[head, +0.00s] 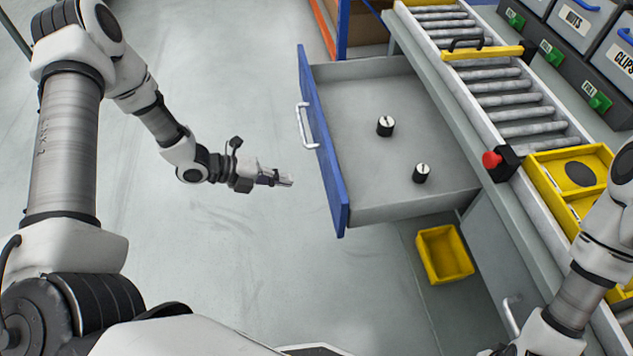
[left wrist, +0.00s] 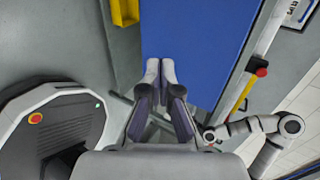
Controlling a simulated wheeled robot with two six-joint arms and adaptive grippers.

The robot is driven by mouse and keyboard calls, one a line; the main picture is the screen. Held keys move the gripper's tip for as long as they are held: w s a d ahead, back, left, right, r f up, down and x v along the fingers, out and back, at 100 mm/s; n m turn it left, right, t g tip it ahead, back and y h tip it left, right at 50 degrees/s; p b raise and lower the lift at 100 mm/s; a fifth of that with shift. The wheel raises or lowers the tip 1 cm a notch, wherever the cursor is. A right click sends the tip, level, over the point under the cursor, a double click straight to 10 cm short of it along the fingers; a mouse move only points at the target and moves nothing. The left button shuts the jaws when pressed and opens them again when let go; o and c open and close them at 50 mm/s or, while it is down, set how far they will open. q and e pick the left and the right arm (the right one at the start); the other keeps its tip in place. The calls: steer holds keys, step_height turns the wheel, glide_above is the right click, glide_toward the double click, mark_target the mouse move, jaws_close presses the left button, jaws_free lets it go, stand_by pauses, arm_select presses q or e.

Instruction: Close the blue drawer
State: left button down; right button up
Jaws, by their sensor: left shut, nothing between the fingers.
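The blue drawer (head: 322,150) is pulled well out from the bench, its blue front facing left with a silver handle (head: 304,126). Two black cylinders with white tops, a farther one (head: 385,128) and a nearer one (head: 421,175), stand on its grey floor. My left gripper (head: 289,180) is shut and empty, just left of the drawer front, with a small gap to it in the head view. In the left wrist view the blue front (left wrist: 200,35) lies ahead of the closed fingertips (left wrist: 160,68). My right arm shows at the right, but its gripper is out of view.
A roller conveyor (head: 500,90) with a yellow crossbar (head: 482,52) runs along the bench. A red button (head: 492,159) and a yellow tray (head: 548,187) sit beside it. A yellow bin (head: 444,255) is on the floor below the drawer. The floor left of the drawer is clear.

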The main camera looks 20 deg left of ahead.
mark_target(327, 182)
arm_select(q)
steer(key=x, duration=0.2)
steer(key=r+x, duration=0.1)
steer(key=x, duration=0.2)
steer(key=d+x, duration=0.1)
steer(key=x, duration=0.2)
steer(key=shift+w+r, duration=0.25)
steer(key=shift+r, duration=0.05)
